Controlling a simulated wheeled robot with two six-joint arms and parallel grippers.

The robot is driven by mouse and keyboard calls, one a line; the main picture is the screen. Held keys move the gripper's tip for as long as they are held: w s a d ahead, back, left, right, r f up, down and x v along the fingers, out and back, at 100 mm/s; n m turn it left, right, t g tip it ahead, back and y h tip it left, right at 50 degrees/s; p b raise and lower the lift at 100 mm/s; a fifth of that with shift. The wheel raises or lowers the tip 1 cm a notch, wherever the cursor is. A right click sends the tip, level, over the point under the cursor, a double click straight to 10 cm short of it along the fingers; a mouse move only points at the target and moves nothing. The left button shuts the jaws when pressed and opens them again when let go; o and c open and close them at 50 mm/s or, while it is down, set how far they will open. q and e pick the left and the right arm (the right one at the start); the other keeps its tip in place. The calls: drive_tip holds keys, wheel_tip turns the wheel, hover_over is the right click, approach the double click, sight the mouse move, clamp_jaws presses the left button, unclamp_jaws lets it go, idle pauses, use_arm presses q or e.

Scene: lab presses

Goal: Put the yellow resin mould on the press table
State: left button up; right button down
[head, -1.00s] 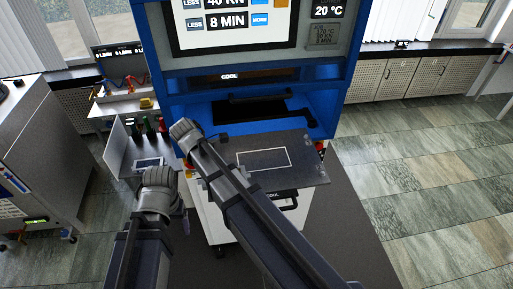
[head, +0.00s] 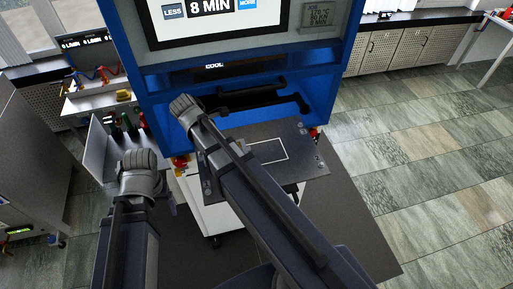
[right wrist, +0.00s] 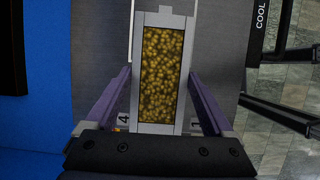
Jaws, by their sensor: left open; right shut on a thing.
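The press table (head: 308,162) is a grey plate with a white rectangle outline, sticking out from the front of the blue press. My right arm reaches across its left part in the head view, and its gripper is hidden there. In the right wrist view my right gripper (right wrist: 160,73) is shut on the resin mould (right wrist: 161,77), a grey metal frame filled with yellow-brown granules. A grey plate that looks like the press table lies below the mould; I cannot tell whether they touch. My left gripper (head: 169,203) is empty, left of the table.
The blue press (head: 330,75) stands ahead, with a dark handle bar (head: 252,93) above the table. A side shelf with bottles (head: 128,122) is at the left, and a grey cabinet (head: 35,150) stands further left. Tiled floor (head: 430,170) is clear at the right.

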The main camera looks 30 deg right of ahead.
hover_over(261, 153)
drive_tip(key=a, duration=0.2)
drive_tip(key=shift+w+d, duration=0.2)
drive_tip(key=shift+w, duration=0.05)
wheel_tip(261, 153, down, 4)
drive_tip(key=b, duration=0.3)
drive_tip(key=shift+r, duration=0.25)
drive_tip(key=shift+f+b, duration=0.1)
drive_tip(key=shift+b, duration=0.25)
drive_tip(key=shift+f, duration=0.15)
unclamp_jaws()
drive_tip(key=shift+p+v, duration=0.8)
drive_tip(key=shift+v, duration=0.15)
drive_tip(key=p+v, duration=0.5)
drive_tip(key=v, duration=0.1)
drive_tip(key=shift+p, duration=0.3)
